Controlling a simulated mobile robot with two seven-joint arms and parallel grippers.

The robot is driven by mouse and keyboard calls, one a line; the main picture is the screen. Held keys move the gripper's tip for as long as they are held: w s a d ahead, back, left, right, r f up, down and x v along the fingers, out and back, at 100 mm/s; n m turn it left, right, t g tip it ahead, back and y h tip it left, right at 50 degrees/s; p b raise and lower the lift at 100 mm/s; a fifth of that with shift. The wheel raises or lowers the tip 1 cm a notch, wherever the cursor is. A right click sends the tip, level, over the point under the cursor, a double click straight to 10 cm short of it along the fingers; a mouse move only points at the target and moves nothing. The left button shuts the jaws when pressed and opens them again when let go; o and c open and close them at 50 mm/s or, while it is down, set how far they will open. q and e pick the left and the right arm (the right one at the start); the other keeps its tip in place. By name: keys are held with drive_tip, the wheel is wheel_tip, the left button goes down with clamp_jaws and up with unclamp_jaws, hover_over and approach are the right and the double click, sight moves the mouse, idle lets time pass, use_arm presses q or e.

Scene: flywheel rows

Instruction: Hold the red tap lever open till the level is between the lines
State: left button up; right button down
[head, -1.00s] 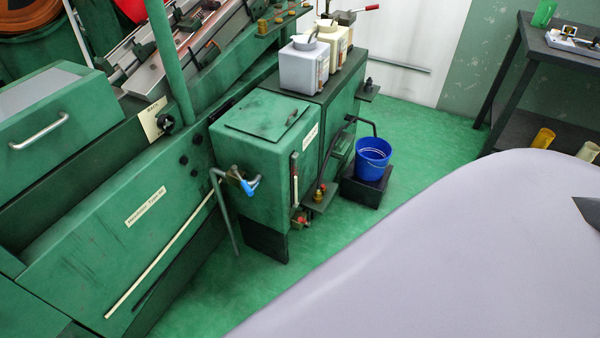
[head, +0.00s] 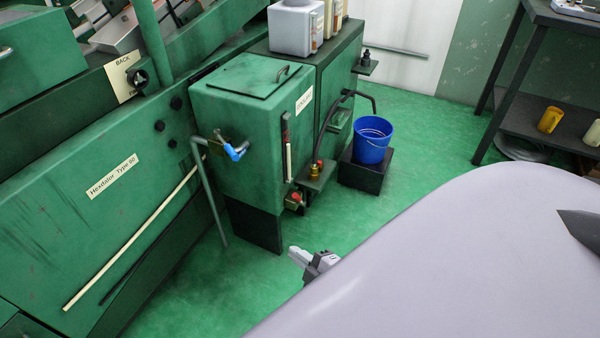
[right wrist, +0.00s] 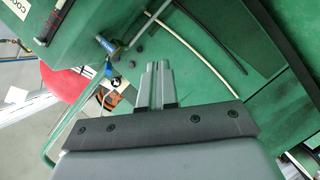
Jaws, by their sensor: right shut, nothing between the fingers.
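The red tap lever (head: 295,197) sits on a small brass tap low at the front corner of the green tank (head: 240,115). A narrow upright sight gauge (head: 288,150) is on the tank's face above it; its lines and level are too small to read. The gauge also shows at the top left of the right wrist view (right wrist: 52,22). My right gripper (head: 296,252) is below the red lever in the picture, apart from it. Its fingers (right wrist: 155,72) are together and empty. My left gripper is out of view.
A tap with a blue lever (head: 235,152) is on the tank's left side, with a pipe running down. A blue bucket (head: 372,140) stands on a black block (head: 362,176) to the right. Green floor (head: 430,120) is clear between bucket and dark rack (head: 510,100).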

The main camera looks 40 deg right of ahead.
use_arm(q)
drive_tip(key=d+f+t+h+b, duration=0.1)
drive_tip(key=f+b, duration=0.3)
drive_tip(key=b, duration=0.5)
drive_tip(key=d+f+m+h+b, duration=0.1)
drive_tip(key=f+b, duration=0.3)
drive_tip(key=b, duration=0.5)
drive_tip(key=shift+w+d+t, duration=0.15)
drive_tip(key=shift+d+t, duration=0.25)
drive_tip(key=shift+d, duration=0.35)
use_arm(e)
drive_tip(key=w+d+f+n+t+h, duration=0.1)
drive_tip(key=w+d+f+n+t, duration=0.1)
drive_tip(key=d+f+n, duration=0.3)
drive_tip(key=w+d+f+n+t+h, duration=0.2)
drive_tip(key=d+f+n, duration=0.3)
drive_tip(key=f, duration=0.6)
drive_tip(key=shift+w+d+t, duration=0.55)
drive_tip(key=shift+w+t, duration=0.15)
drive_tip(key=shift+w, duration=0.1)
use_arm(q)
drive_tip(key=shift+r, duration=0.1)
use_arm(e)
drive_tip(key=shift+w, duration=0.1)
